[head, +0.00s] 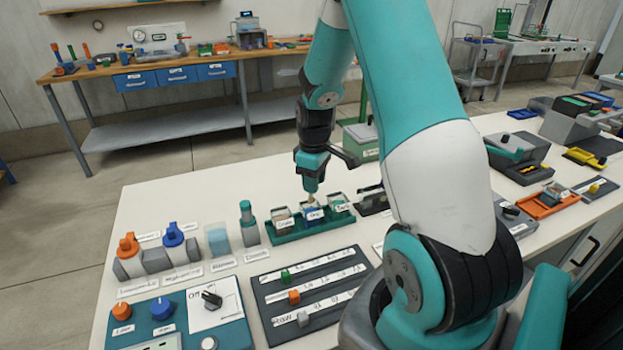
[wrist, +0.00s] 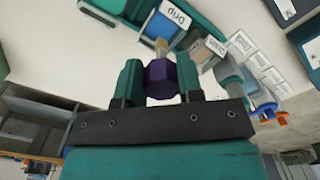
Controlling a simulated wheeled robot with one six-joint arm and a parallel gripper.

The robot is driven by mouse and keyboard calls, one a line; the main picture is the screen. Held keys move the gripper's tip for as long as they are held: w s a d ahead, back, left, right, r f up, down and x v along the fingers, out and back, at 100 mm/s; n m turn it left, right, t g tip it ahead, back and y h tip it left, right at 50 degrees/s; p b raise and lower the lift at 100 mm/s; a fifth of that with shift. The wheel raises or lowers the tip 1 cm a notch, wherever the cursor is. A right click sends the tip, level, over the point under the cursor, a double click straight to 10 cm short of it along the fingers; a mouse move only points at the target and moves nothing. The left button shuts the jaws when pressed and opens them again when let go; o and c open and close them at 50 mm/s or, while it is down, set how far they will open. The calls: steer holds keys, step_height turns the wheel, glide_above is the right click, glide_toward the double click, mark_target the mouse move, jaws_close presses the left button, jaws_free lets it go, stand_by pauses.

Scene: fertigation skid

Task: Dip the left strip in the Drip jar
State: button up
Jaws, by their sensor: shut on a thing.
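My gripper (wrist: 160,82) is shut on the purple grip (wrist: 161,75) of a strip and points down. The strip's pale yellow end (wrist: 161,46) sticks out beyond the fingers. In the head view my gripper (head: 311,183) is right over the Drip jar (head: 313,215), the middle of three jars in a green rack (head: 287,239). The strip's end is at the jar's mouth; I cannot tell how far inside it is. The Drip jar, with blue in it, also shows in the wrist view (wrist: 160,26). No other strip is clearly visible.
A labelled jar (head: 283,220) stands left of the Drip jar, another (head: 339,203) right of it. A teal-capped bottle (head: 248,225) and a light blue container (head: 218,240) stand further left. A dark slider panel (head: 312,295) lies in front. Bare white table lies behind the rack.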

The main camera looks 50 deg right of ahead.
steer(key=shift+f+b, duration=1.5)
steer(key=shift+f, duration=1.45)
steer(key=shift+r, duration=0.1)
step_height(320, 180, up, 8)
steer(key=p, duration=0.7)
steer(key=shift+r, duration=0.25)
steer(key=shift+f, duration=0.1)
